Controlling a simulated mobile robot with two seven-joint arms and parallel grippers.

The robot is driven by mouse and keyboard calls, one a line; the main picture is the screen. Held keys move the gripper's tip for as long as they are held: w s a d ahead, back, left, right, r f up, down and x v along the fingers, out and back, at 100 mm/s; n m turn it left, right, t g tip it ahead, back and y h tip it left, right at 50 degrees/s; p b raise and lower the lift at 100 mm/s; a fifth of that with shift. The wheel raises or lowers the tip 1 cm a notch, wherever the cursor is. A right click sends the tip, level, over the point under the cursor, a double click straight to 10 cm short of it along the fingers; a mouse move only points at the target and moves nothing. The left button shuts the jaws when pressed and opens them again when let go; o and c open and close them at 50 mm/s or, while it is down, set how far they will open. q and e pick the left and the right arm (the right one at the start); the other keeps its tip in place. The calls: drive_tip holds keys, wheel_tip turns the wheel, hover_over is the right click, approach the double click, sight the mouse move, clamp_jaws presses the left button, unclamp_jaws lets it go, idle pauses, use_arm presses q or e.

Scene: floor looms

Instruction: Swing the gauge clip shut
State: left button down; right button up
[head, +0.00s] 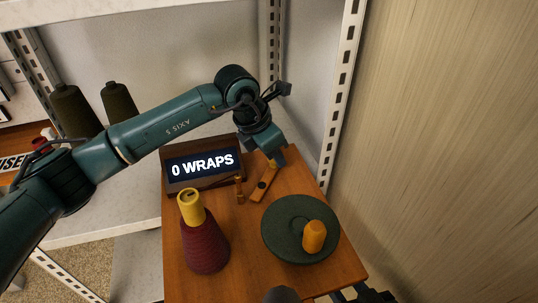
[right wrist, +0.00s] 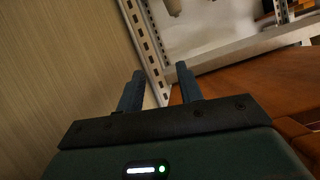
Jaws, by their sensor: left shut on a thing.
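The gauge clip (head: 264,184) is an orange-brown wooden bar with a dark hole, lying slantwise on the small wooden table in the head view. A short brown peg (head: 239,189) stands just left of it, with a gap between them. My left gripper (head: 273,157) reaches over from the left and is shut on the clip's far end; its fingertips are partly hidden. In the right wrist view my right gripper (right wrist: 160,92) has its two fingers apart with nothing between them.
A display reading "0 WRAPS" (head: 203,166) stands behind the peg. A maroon yarn cone with a yellow top (head: 205,246) stands front left. A dark green round dish (head: 280,243) holds an orange knob (head: 314,237). A metal rack post (head: 342,95) and wall are at right.

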use_arm(q)
drive_tip(key=shift+w+a, duration=0.1)
drive_tip(key=shift+a, duration=0.05)
idle(0.3)
drive_tip(key=c, duration=1.1)
unclamp_jaws()
drive_tip(key=shift+c, duration=0.2)
drive_tip(key=shift+r, duration=0.1)
drive_tip(key=v, duration=0.7)
drive_tip(key=shift+a+r, duration=0.1)
drive_tip(key=shift+r, duration=0.05)
